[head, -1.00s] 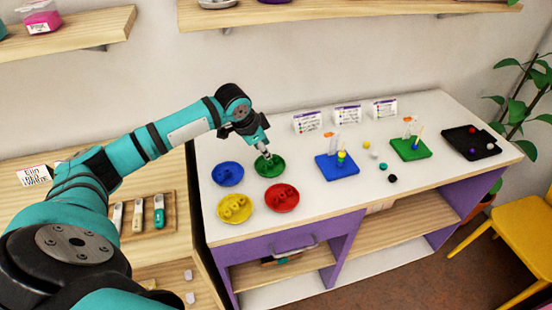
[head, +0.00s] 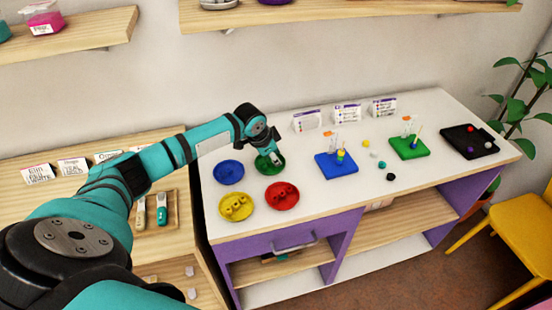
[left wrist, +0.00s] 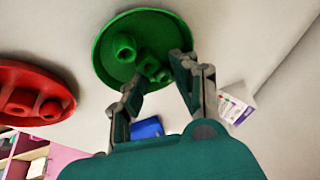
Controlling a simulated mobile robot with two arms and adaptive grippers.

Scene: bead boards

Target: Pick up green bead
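A round green dish (head: 263,171) on the white tabletop holds several green beads. In the left wrist view the green dish (left wrist: 172,28) shows a larger green bead (left wrist: 124,46) and smaller green beads (left wrist: 149,66) nearer my fingers. My left gripper (head: 274,161) is at the green dish, pointing down into it. In the left wrist view my left gripper (left wrist: 158,78) has its two fingers apart, one on each side of the smaller beads. I cannot tell whether the fingers touch a bead. My right gripper is not in view.
Blue (head: 229,172), yellow (head: 235,207) and red (head: 282,196) dishes stand close by. A blue board (head: 325,168) and a green board (head: 398,150) hold pegs. A black tray (head: 459,148) is at the far right. Several loose beads lie between the boards.

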